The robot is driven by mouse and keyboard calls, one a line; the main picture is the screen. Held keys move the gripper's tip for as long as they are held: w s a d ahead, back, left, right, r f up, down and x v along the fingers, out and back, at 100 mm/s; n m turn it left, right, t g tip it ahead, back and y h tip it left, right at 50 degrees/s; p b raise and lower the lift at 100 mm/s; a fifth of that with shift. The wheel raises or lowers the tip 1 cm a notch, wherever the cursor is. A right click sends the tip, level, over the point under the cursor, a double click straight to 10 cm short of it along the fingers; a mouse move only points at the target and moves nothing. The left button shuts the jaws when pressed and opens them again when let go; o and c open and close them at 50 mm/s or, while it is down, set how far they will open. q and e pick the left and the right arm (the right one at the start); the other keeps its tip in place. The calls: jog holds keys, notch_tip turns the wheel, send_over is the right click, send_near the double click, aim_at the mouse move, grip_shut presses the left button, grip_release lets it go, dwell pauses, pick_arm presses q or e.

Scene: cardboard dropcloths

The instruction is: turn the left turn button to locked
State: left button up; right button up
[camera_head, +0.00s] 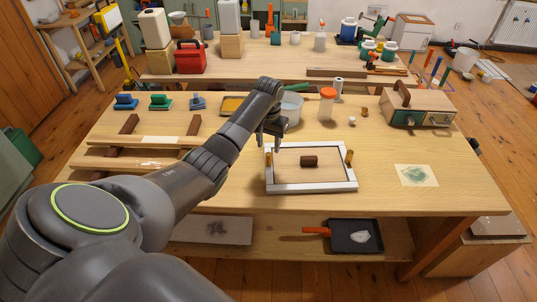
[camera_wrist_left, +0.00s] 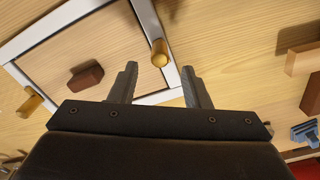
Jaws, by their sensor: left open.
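A white-rimmed frame (camera_head: 312,187) lies on the near workbench, with a tan panel and a dark brown block (camera_head: 309,161) in its middle. The left turn button (camera_head: 268,158), brass-coloured, sits on the frame's left side; the right turn button (camera_head: 348,157) sits on the right side. My left gripper (camera_head: 270,146) is open just above the left button. In the left wrist view, the left button (camera_wrist_left: 160,52) shows between and just beyond the open fingertips (camera_wrist_left: 158,70), with no contact visible. The right button (camera_wrist_left: 32,103) shows there at left. My right gripper is out of view.
A clear container (camera_head: 291,110) and an orange-lidded jar (camera_head: 327,103) stand behind the frame. Wooden bars (camera_head: 120,163) lie to the left, a patterned sheet (camera_head: 416,175) to the right, and a wooden box (camera_head: 417,103) at back right.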

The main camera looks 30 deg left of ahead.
aim_at(268, 154)
pick_arm(q)
notch_tip(268, 154, down, 4)
jog(key=shift+f, duration=0.85)
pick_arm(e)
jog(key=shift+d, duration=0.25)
pick_arm(q)
jog(key=shift+c, duration=0.4)
grip_shut()
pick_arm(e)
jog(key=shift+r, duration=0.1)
